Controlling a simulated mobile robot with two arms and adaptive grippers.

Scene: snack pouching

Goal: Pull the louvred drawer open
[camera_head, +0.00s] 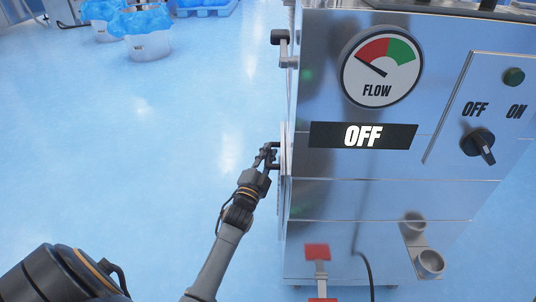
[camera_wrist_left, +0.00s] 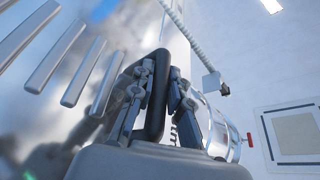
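The louvred drawer shows in the left wrist view as a shiny metal face with several slanted slats (camera_wrist_left: 45,68). Its dark loop handle (camera_wrist_left: 160,90) stands out from the face. My left gripper (camera_wrist_left: 158,80) has one finger on each side of the handle bar, and the fingers appear closed on it. In the head view my left gripper (camera_head: 270,157) is at the left side of the steel machine (camera_head: 400,200), where the drawer front (camera_head: 285,165) shows only as a thin edge-on strip. The slats are hidden there. My right gripper is not in view.
The machine's front has a flow gauge (camera_head: 381,66), an OFF display (camera_head: 363,135) and a switch knob (camera_head: 478,146). A red-topped part (camera_head: 317,251) is low in front. White tubs with blue contents (camera_head: 148,42) stand far back. Floor left of the machine is clear.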

